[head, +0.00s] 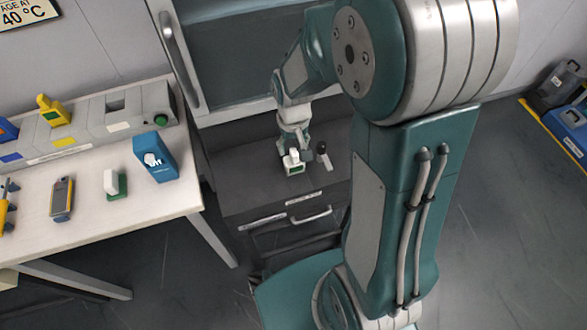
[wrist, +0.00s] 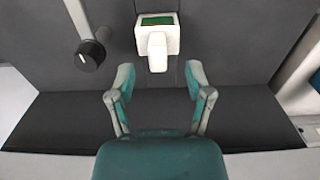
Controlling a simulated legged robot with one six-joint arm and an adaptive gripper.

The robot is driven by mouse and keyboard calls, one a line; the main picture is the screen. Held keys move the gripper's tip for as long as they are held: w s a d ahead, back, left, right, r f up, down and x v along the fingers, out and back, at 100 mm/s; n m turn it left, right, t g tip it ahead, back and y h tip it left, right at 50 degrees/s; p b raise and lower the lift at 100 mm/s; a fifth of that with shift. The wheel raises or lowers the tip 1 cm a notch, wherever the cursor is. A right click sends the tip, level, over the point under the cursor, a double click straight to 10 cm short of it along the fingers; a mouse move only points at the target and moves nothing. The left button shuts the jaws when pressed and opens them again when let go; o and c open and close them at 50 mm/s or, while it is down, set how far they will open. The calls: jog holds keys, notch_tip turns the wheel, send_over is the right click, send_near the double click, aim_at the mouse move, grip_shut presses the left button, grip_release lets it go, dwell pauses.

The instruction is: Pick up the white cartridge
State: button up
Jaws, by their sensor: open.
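The white cartridge (wrist: 157,47) is a small white block with a green panel on its far part and a narrower part towards me. In the head view the white cartridge (head: 294,160) stands on the dark top of a drawer cabinet, close beside my gripper. In the wrist view my gripper (wrist: 158,84) is open and empty, its two fingers spread. The cartridge's narrow end lies just ahead of the fingertips, roughly centred between them and apart from both. My gripper (head: 296,150) is partly hidden by the arm and small in the head view.
A black knob-ended object (wrist: 91,55) lies left of the cartridge in the wrist view. The dark cabinet top (head: 240,180) is otherwise mostly clear. A white table (head: 90,215) at left holds a blue box (head: 155,160), a green-and-white block (head: 115,184) and a handheld device (head: 62,198).

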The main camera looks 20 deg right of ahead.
aim_at(294, 152)
notch_tip(294, 152, down, 4)
jog(key=shift+d+r, duration=0.1)
jog(key=shift+d, duration=0.05)
grip_shut()
